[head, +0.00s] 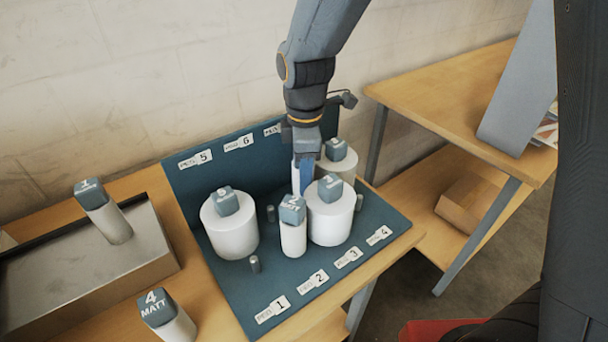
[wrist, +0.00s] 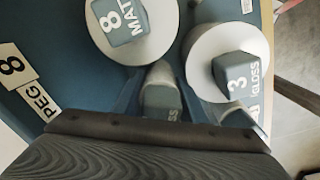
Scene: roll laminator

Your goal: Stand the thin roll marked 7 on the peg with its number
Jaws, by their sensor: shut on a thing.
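My gripper (head: 304,188) points down over the board and is shut on a thin white roll. In the head view a white strip of this roll (head: 295,176) shows beside the blue finger. The wrist view shows it between the fingers with a grey-blue block (wrist: 162,97) whose label ends in "SS"; its number is hidden. The blue pegboard (head: 215,168) has numbered signs along its back and front. The sign for peg 7 is hidden behind my arm. Whether the held roll touches the board cannot be told.
Thick roll 3 (head: 330,222) and thick roll 8 (head: 345,168) stand close to my gripper. A thin roll (head: 293,238) stands just in front. Another thick roll (head: 230,235) is left. Bare pegs (head: 254,264) show between. Rolls 1 (head: 112,222) and 4 (head: 178,328) are left of the board.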

